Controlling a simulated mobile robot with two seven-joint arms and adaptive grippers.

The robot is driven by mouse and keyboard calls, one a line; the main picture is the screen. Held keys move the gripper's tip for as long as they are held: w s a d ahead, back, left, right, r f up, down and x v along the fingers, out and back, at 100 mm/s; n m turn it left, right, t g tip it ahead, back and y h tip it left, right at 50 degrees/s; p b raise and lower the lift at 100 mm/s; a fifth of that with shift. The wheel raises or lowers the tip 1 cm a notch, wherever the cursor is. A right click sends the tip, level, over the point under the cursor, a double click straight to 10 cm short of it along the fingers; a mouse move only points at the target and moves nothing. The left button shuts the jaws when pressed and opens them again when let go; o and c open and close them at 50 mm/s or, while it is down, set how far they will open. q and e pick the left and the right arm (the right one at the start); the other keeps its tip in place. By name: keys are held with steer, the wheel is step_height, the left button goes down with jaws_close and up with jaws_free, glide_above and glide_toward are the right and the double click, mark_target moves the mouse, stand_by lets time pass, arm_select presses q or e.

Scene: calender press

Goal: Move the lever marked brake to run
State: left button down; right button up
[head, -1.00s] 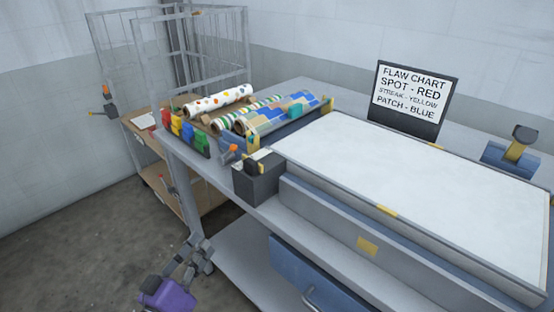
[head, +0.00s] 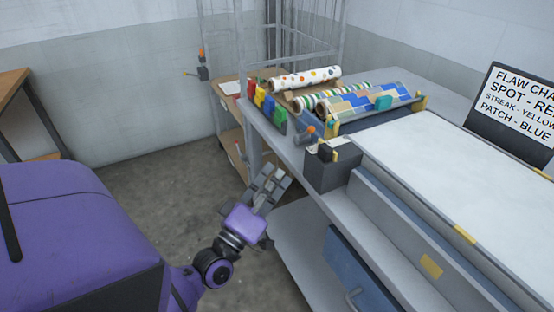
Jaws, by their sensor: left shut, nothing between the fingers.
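No label reading brake or run is legible, so I cannot tell which lever is the brake. A small orange-tipped handle (head: 310,131) stands at the table's left edge, next to a dark box (head: 333,172) with a black and yellow knob (head: 327,152) on top. Another orange-tipped fitting (head: 202,63) is at the cage cart's left post. My left gripper (head: 270,178) is shut and empty, in front of the table's left edge, below and left of the dark box and apart from it. My right gripper is out of view.
Patterned rolls (head: 350,101) and coloured blocks (head: 267,103) lie at the table's left end. A white-topped bed (head: 450,160) and a flaw chart (head: 520,100) are to the right. A wooden shelf (head: 12,85) stands far left. Floor (head: 150,150) between is clear.

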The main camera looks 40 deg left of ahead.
mark_target(305, 133)
arm_select(q)
steer(key=p+x, duration=0.1)
steer(key=x, duration=0.9)
steer(key=shift+p, duration=0.4)
steer(key=shift+w+r, duration=0.15)
steer(key=shift+w, duration=0.45)
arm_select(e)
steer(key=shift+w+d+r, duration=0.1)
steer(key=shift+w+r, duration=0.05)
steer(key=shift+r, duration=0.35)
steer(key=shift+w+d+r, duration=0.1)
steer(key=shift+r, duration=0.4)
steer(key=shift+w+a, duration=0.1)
arm_select(q)
steer(key=shift+w+a+r+n+g+p, duration=0.1)
steer(key=shift+r+n+g+p, duration=0.2)
steer(key=shift+n+p, duration=0.35)
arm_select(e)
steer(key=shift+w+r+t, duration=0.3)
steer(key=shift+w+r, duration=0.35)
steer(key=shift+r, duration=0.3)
arm_select(q)
steer(key=shift+a+r+y+p, duration=0.1)
steer(key=shift+y+p, duration=0.2)
steer(key=shift+p, duration=0.2)
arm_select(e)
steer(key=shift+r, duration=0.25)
